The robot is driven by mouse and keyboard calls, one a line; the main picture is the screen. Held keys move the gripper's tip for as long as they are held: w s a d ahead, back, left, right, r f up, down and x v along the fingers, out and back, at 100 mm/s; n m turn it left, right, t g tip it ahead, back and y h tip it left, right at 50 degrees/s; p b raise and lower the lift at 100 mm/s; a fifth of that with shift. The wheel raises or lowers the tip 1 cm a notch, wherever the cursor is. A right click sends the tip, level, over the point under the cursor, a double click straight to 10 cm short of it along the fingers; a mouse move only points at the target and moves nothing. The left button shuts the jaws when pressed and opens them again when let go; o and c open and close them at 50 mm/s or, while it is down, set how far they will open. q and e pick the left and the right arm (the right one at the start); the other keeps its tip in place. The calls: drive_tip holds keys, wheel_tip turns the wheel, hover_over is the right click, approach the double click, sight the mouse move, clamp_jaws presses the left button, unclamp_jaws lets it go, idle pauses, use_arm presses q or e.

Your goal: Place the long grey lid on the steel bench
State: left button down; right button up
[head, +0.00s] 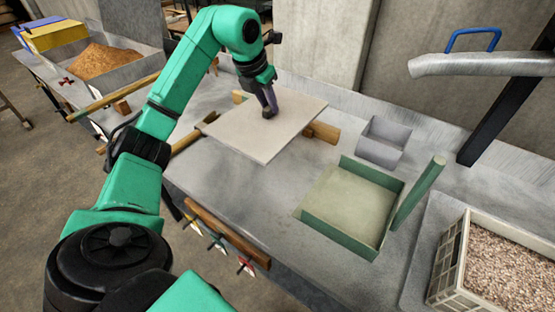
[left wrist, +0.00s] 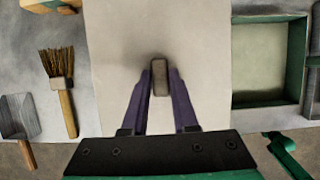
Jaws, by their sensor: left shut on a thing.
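The long grey lid (head: 262,138) is a flat, pale grey-beige rectangular panel with a small dark knob handle (left wrist: 160,77) in its middle. My left gripper (head: 268,102) comes down from above and is shut on this handle. In the left wrist view its two purple fingers (left wrist: 160,92) stand on either side of the handle. The lid is over the steel bench (head: 240,183), partly covering wooden pieces (head: 322,132). I cannot tell whether it rests on them or hangs just above. My right gripper is not in view.
A green-walled tray (head: 345,205) stands right of the lid, with a grey scoop-like box (head: 383,142) behind it. A crate (head: 450,262) of grain is far right. A brush (left wrist: 62,95) lies left of the lid in the wrist view. Bare bench shows in front.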

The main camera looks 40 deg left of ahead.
use_arm(q)
drive_tip(key=f, duration=1.2)
drive_tip(key=f+b, duration=0.1)
drive_tip(key=f, duration=0.5)
drive_tip(key=shift+s+f, duration=0.25)
drive_tip(key=shift+s, duration=0.1)
drive_tip(key=c, duration=0.7)
unclamp_jaws()
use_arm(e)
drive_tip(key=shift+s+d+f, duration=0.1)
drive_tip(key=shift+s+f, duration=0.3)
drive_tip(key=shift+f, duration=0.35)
use_arm(q)
drive_tip(key=shift+s+r, duration=0.1)
drive_tip(key=shift+r, duration=0.15)
drive_tip(key=v, duration=1.1)
drive_tip(key=shift+s+r+b, duration=0.2)
drive_tip(key=shift+r+b, duration=0.05)
drive_tip(key=shift+b, duration=0.1)
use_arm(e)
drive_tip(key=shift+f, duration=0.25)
